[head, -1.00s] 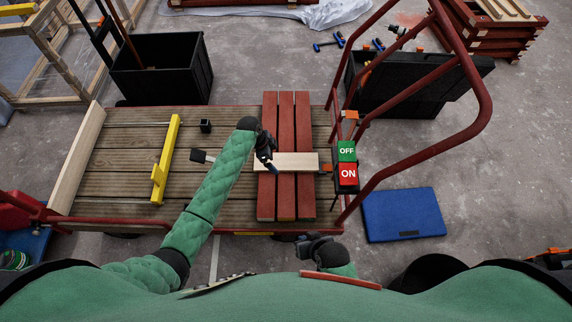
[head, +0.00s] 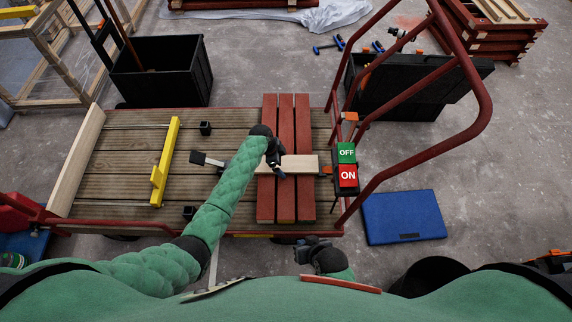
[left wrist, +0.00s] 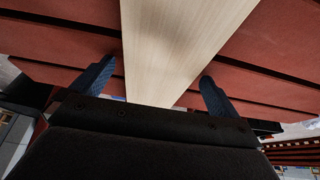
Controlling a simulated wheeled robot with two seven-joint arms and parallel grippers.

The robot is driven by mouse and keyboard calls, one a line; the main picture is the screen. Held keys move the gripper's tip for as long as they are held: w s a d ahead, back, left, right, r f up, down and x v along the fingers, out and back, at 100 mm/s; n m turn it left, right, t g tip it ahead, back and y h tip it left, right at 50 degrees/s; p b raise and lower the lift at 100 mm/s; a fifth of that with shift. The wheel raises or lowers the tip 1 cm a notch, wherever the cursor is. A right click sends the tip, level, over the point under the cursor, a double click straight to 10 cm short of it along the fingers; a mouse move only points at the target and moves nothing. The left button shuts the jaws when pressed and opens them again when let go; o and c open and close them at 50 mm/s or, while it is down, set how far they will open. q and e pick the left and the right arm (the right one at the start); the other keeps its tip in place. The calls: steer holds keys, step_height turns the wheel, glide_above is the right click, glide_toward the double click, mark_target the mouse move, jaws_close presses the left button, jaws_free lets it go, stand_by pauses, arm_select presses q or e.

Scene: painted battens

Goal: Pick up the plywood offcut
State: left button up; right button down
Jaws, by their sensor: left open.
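The plywood offcut (head: 301,164) is a pale, flat strip lying across three red painted battens (head: 287,205). My left gripper (head: 277,170) is over the left part of the offcut and hides some of it. In the left wrist view the offcut (left wrist: 180,40) runs up the picture between my two blue-black fingers, which are spread apart with a gap on each side. I cannot tell how far the fingertips are above the battens. My right gripper (head: 302,252) is low, near the cart's front edge, away from the offcut; its jaws are too small to read.
The battens rest on a wooden-decked cart (head: 120,160) with a red rail (head: 415,160) at its right. An OFF/ON switch box (head: 347,165) stands just right of the offcut. A yellow bar (head: 166,160) lies on the left deck. A blue case (head: 404,215) is on the floor.

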arm_select(q)
steer(key=c, duration=1.2)
steer(key=shift+o, duration=0.2)
steer(key=shift+r, duration=0.1)
